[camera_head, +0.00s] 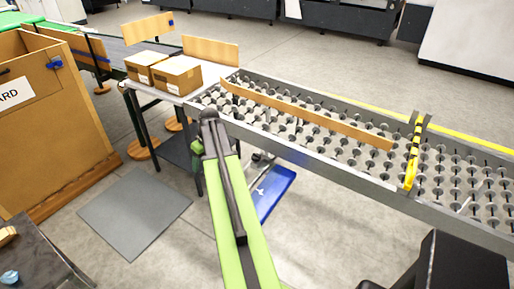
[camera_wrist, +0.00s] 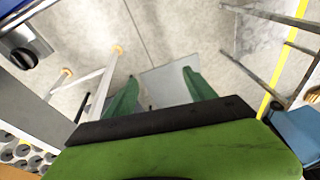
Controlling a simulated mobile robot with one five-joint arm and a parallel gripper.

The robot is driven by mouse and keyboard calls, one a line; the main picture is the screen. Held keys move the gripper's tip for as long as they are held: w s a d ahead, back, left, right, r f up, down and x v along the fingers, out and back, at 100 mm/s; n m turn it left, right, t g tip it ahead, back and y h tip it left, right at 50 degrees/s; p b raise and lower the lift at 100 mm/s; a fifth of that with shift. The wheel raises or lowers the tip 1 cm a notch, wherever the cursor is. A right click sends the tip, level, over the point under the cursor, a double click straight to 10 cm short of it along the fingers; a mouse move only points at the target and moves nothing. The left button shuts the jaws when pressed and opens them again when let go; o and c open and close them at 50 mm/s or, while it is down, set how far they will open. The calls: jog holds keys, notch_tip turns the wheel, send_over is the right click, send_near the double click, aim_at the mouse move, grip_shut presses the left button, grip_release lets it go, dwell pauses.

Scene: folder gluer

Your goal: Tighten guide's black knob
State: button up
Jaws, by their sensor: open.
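A long wooden guide (camera_head: 310,115) lies slantwise over the wheeled conveyor (camera_head: 345,172) in the head view. I cannot make out a black knob on it there. In the wrist view a dark round part with a silver face (camera_wrist: 22,48) shows at the upper left; I cannot tell if it is the knob. My gripper (camera_wrist: 160,88) is open and empty, its two green fingers apart with floor and a grey mat beyond them. In the head view my green arm reaches up beside the conveyor's near left end, and its fingers are mostly hidden.
Two cardboard boxes (camera_head: 178,76) sit on a table at the conveyor's left end. A yellow-black striped bar (camera_head: 413,155) crosses the conveyor. A large brown carton (camera_head: 60,130) stands left. A grey mat (camera_head: 135,213) and a blue object (camera_head: 275,190) lie below. Floor between is open.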

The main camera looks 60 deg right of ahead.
jog(key=s+d+r+t+p, duration=0.1)
jog(key=s+d+r, duration=0.1)
jog(key=s+d, duration=0.5)
jog(key=s+d+r+p, duration=0.1)
jog(key=s+d+r, duration=0.1)
jog(key=d, duration=0.8)
jog(key=m+h, duration=0.1)
jog(key=h, duration=0.1)
send_near(257, 155)
jog(key=b+x, duration=0.9)
jog(key=b, duration=0.6)
jog(key=shift+f+b, duration=0.2)
jog(key=shift+b, duration=0.15)
jog(key=shift+r, duration=0.1)
